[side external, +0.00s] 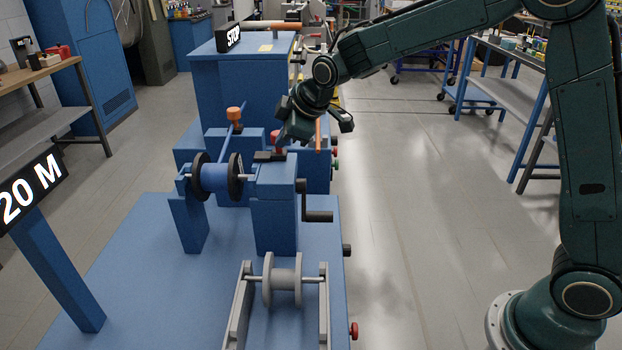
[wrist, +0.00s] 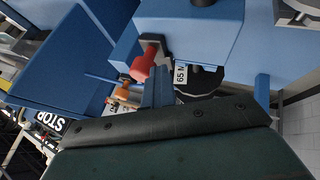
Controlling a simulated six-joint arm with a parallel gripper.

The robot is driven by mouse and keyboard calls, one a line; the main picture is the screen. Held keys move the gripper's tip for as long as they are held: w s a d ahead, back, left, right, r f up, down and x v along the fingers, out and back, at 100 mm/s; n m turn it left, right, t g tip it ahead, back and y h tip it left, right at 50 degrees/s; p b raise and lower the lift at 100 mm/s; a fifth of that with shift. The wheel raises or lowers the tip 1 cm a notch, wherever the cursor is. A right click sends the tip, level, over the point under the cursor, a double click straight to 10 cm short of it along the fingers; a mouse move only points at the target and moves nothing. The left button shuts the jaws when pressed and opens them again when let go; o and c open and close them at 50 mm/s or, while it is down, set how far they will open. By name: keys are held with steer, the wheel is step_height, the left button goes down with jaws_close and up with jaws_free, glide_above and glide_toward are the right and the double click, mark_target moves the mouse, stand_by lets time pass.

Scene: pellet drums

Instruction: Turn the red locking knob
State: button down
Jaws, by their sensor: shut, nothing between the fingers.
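The red locking knob (side external: 277,144) stands on a dark plate on top of a blue block (side external: 276,178), partly covered by my gripper. The wrist view shows the knob (wrist: 144,64) more clearly, as a red handle on a dark mount. My gripper (side external: 283,141) is shut and empty, pointing down beside the knob. In the wrist view its fingertips (wrist: 158,72) are close to the knob's right side. I cannot tell whether they touch it.
A blue spool (side external: 214,178) with black flanges sits left of the block, and a black crank (side external: 318,215) is on its right. A grey spool (side external: 283,287) stands in front. An orange knob (side external: 234,114) rises behind. A "20 M" sign (side external: 30,190) stands at left.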

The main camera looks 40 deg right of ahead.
steer(key=shift+s+a, duration=0.1)
steer(key=shift+s, duration=0.15)
steer(key=shift+s+a, duration=0.45)
steer(key=shift+s, duration=0.2)
steer(key=shift+s+a, duration=0.45)
steer(key=shift+s, duration=0.15)
steer(key=v, duration=1)
steer(key=shift+s, duration=0.2)
steer(key=s+d+m, duration=0.2)
steer(key=s+m, duration=0.1)
steer(key=s, duration=0.6)
steer(key=s+d+f+m+g, duration=0.1)
steer(key=s+d+m, duration=0.2)
steer(key=s, duration=0.6)
steer(key=s+d+f+m, duration=0.1)
steer(key=s+d+m, duration=0.2)
steer(key=s, duration=0.7)
steer(key=shift+f+m+g+h, duration=0.2)
steer(key=shift+m+g+h, duration=0.1)
steer(key=shift+m+g, duration=0.15)
